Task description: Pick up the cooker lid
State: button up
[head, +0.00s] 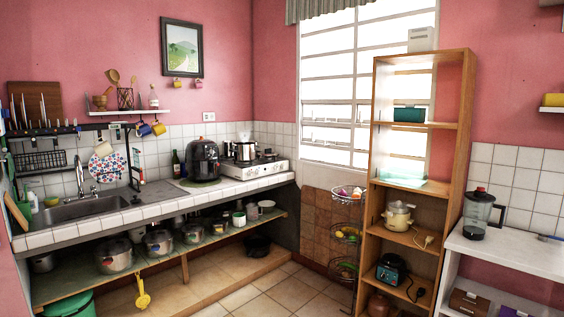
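My gripper is not in view. I cannot tell which lid is the cooker lid. Several lidded metal pots stand on the open shelf (75,287) under the counter, among them one at the left (114,257), one in the middle (158,243) and one further right (193,232). A steel pot (245,151) stands on the white stove (262,170). A black rounded appliance (203,162) sits on the counter left of the stove. A small cream cooker-like pot (398,216) stands on the wooden shelf unit at the right.
The tiled counter (150,207) has a sink (85,210) at its left. The tall wooden shelf unit (465,120) and a white table with a blender (477,215) stand at the right. A wire basket stand (346,233) is beside the unit. The floor (280,295) in front is clear.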

aim_at(268, 152)
jog(key=i, duration=3.05)
